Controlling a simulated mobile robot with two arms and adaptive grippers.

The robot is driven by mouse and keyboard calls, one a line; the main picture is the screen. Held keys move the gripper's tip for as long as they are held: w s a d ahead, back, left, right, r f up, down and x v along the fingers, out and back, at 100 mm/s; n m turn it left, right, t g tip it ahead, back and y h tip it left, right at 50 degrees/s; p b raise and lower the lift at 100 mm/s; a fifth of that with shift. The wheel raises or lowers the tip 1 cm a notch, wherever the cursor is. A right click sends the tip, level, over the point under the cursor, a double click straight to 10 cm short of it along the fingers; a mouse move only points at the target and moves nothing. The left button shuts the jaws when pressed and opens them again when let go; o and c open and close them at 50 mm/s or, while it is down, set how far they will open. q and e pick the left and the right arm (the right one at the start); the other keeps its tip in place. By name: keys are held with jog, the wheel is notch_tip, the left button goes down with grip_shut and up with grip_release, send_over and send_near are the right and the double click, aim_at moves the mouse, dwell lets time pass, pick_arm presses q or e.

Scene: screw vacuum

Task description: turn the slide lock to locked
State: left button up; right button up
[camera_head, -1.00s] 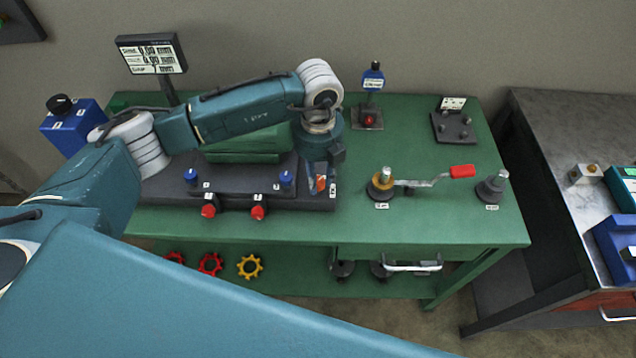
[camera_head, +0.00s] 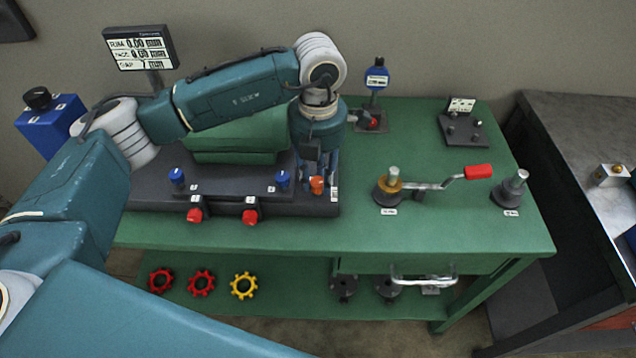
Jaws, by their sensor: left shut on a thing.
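The slide lock appears as a small orange-red knob (camera_head: 317,185) at the right end of the dark machine base (camera_head: 230,205), beside a small white label. My left gripper (camera_head: 318,181) reaches down over it from above, its fingers shut around the knob. The fingers and wrist hide part of the knob, so I cannot tell its exact position. My right gripper is not in view.
Blue knobs (camera_head: 283,179) and red knobs (camera_head: 250,217) sit close by on the base. The green bench (camera_head: 450,225) front right is clear.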

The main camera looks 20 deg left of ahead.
aim_at(318, 181)
pick_arm(q)
jog(key=shift+w+m+b, duration=0.1)
jog(key=shift+m+b, duration=0.2)
jog(key=shift+m, duration=0.1)
jog(key=shift+r, duration=0.1)
jog(key=o, duration=1.2)
jog(key=shift+c, duration=0.2)
notch_tip(318, 181, up, 12)
